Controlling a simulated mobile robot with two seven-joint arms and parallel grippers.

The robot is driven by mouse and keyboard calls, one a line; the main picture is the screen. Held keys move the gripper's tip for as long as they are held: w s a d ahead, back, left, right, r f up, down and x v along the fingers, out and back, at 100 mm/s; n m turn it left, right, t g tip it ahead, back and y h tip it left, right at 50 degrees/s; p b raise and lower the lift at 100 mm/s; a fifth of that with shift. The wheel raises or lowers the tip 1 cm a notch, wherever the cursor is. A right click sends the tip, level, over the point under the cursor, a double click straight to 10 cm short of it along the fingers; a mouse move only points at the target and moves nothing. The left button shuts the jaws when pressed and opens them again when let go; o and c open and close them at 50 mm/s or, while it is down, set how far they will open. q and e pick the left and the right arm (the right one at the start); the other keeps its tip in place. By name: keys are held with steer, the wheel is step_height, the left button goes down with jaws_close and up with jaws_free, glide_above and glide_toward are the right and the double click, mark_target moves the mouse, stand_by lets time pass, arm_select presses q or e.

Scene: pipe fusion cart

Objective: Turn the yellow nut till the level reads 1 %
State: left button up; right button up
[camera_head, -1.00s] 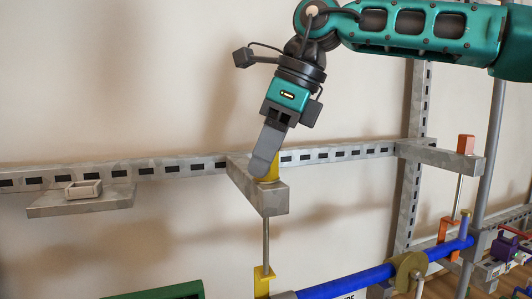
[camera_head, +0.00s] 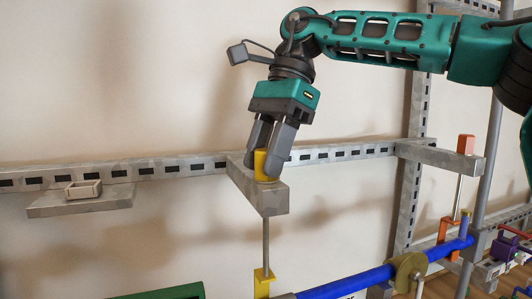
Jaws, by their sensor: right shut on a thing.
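The yellow nut (camera_head: 261,165) stands upright on the grey bracket arm (camera_head: 262,196) that sticks out from the wall rail. My right gripper (camera_head: 268,162) points down from above with one finger on each side of the nut, and is shut on it. A thin rod (camera_head: 266,240) hangs below the bracket to a yellow clamp (camera_head: 263,283) at the end of the blue pipe (camera_head: 345,283). No level reading shows in this view. My left gripper is not in view.
An orange nut (camera_head: 466,144) sits on another bracket (camera_head: 440,156) to the right, with its own rod. A small open tray (camera_head: 83,188) lies on a shelf (camera_head: 85,203) at left. A green edge (camera_head: 165,292) shows at bottom left. The wall between is clear.

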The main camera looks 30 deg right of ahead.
steer(key=shift+n+g, duration=0.8)
steer(key=shift+n, duration=1.5)
steer(key=o, duration=1)
steer(key=shift+v, duration=3.75)
steer(key=shift+w+a, duration=0.1)
steer(key=shift+a, duration=0.05)
